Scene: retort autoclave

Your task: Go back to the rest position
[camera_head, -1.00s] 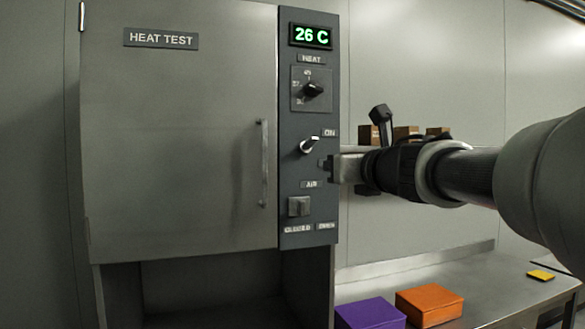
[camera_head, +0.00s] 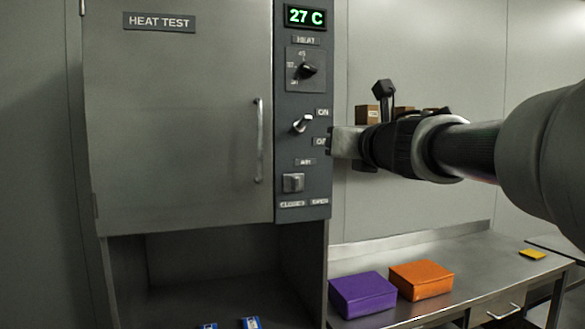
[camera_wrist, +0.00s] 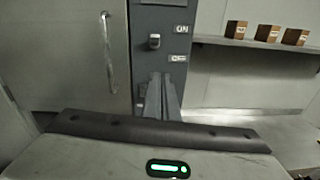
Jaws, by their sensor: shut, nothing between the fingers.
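My gripper (camera_head: 333,142) is shut and empty. In the head view it points left, close to the right edge of the dark control panel (camera_head: 301,239), near the ON/OFF switch. In the wrist view its fingers (camera_wrist: 162,98) are together in front of the panel, below the switch. The switch (camera_head: 303,123) has a silver lever tilted up toward the ON label; it also shows in the wrist view (camera_wrist: 154,41). The display (camera_head: 305,17) reads 27 C. The heat knob (camera_head: 308,70) is black. The air knob (camera_head: 293,183) is a grey block. The cabinet door (camera_head: 180,120) is shut.
A steel table (camera_head: 475,263) at the lower right holds a purple box (camera_head: 362,295), an orange box (camera_head: 421,280) and a small yellow item (camera_head: 532,254). Small brown boxes (camera_wrist: 267,33) stand on a shelf behind. The door handle (camera_head: 259,140) projects left of the panel.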

